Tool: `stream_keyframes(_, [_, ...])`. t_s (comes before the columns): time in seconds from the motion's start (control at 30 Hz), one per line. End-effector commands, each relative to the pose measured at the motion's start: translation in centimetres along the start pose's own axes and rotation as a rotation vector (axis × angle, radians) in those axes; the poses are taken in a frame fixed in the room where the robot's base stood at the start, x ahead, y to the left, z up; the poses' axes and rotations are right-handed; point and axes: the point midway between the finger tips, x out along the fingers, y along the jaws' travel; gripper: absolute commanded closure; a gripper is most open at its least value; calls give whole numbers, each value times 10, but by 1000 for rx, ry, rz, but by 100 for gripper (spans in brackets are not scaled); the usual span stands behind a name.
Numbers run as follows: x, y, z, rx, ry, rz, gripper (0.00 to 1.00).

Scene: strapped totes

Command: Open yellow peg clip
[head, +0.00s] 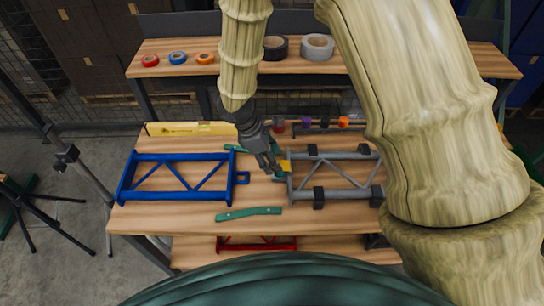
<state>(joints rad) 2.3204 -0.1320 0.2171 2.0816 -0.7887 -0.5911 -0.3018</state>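A small yellow piece (285,165), likely the peg clip, shows at the left end of the grey truss frame (336,194) on the workbench. My gripper (273,170) points down just left of the yellow piece, at or very near it. The fingers overlap it in this view, so I cannot tell whether they touch it or whether they are open or shut. Part of the yellow piece is hidden behind the gripper. A dark green part (278,177) shows right by the fingertips.
A blue truss frame (180,194) lies left. A green bar (248,214) lies in front. A yellow level (190,128) stands behind. Tape rolls (317,46) sit on the back shelf (390,62). Black clamps (318,197) hold the grey frame. A red frame (257,243) is below.

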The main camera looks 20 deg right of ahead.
Motion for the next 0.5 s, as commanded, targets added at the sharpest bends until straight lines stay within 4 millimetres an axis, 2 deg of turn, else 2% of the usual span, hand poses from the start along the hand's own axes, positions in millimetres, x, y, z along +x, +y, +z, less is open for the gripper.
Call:
stream_keyframes(0.37, [4, 0, 0, 0, 0, 0, 50])
stream_keyframes(0.5, [4, 0, 0, 0, 0, 0, 74])
